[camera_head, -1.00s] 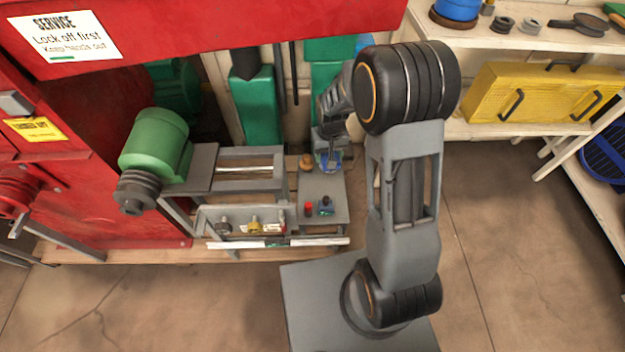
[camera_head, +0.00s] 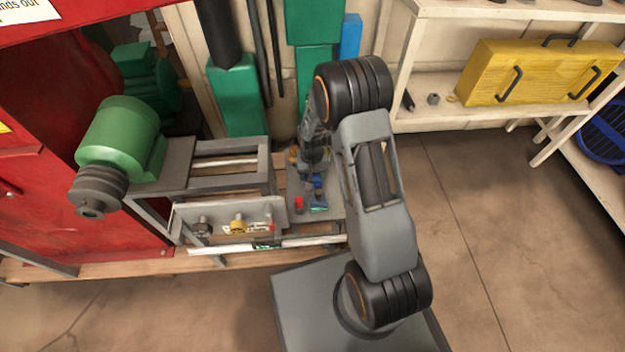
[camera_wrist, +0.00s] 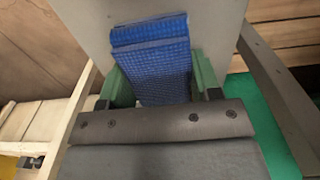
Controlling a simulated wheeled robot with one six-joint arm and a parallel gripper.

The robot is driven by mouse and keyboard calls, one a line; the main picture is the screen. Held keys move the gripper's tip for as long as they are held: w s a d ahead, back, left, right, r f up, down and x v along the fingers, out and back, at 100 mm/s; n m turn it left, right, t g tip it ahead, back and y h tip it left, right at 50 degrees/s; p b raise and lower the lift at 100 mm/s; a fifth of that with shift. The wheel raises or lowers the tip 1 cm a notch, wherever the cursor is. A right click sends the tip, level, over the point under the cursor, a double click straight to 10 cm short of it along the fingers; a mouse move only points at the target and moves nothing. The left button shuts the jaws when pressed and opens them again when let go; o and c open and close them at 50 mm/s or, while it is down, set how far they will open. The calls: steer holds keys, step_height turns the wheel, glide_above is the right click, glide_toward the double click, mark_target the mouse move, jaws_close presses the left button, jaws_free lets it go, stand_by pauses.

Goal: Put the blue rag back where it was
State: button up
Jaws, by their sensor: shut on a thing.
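The blue rag (camera_wrist: 152,62) is a folded, woven strip between the green fingers of my gripper (camera_wrist: 160,84) in the wrist view. My gripper is shut on it, and a pale grey surface lies behind it. In the head view my gripper (camera_head: 315,168) is over the small grey shelf (camera_head: 334,210) beside the machine, partly hidden by my arm. Blue of the rag (camera_head: 318,181) shows just below the fingers. I cannot tell whether the rag touches the shelf.
A small red item (camera_head: 299,203) stands on the shelf close to the gripper. A yellow case (camera_head: 535,72) lies on the right rack. Floor at right is clear.

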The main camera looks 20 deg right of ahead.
steer(key=shift+f+b, duration=0.4)
steer(key=shift+f, duration=0.9)
steer(key=shift+f, duration=0.1)
steer(key=shift+f, duration=0.1)
steer(key=o, duration=0.9)
